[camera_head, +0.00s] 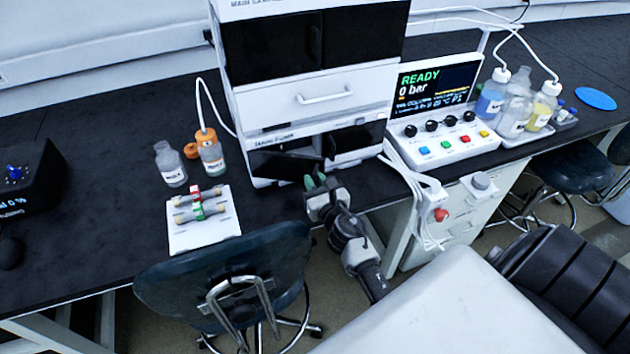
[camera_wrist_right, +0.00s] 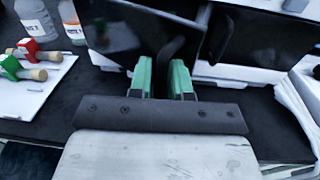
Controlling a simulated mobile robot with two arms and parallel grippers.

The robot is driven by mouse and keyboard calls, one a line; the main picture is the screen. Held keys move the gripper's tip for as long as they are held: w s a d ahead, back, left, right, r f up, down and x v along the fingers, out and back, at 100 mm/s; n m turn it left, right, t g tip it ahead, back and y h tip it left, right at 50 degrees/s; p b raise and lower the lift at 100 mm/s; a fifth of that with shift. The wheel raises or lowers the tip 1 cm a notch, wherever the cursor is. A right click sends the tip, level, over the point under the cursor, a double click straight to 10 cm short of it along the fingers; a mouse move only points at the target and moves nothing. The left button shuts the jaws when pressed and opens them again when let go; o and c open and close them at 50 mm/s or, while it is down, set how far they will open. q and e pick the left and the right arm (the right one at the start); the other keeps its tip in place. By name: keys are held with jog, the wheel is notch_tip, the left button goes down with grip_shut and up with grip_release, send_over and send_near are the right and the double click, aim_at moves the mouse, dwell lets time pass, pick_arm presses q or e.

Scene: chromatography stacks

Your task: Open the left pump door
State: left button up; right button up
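The left pump door (camera_head: 285,164) is a dark panel at the lower left of the instrument stack. It looks partly swung out, with its right edge away from the front. The door also shows in the right wrist view (camera_wrist_right: 120,35), with a dark curved handle (camera_wrist_right: 176,52) at its right side. My right gripper (camera_head: 316,181) is at the door's right edge. In the wrist view its green fingers (camera_wrist_right: 161,78) stand on both sides of the handle, close together, and look shut on it. My left gripper is not in view.
The right pump door (camera_head: 356,138) looks closed. A drawer (camera_head: 322,97) sits above. Bottles (camera_head: 170,165) and a white tray with columns (camera_head: 205,232) stand left on the dark bench. A control panel (camera_head: 438,105) is to the right. A chair (camera_head: 225,275) stands in front.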

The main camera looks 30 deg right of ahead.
grip_shut()
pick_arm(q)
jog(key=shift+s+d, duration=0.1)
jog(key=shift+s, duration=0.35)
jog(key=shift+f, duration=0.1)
pick_arm(e)
jog(key=shift+s+a, duration=0.1)
pick_arm(q)
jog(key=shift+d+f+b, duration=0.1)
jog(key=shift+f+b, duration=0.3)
jog(key=shift+b, duration=0.05)
pick_arm(e)
jog(key=a, duration=0.1)
jog(key=s+a, duration=0.2)
jog(key=a, duration=0.1)
grip_release()
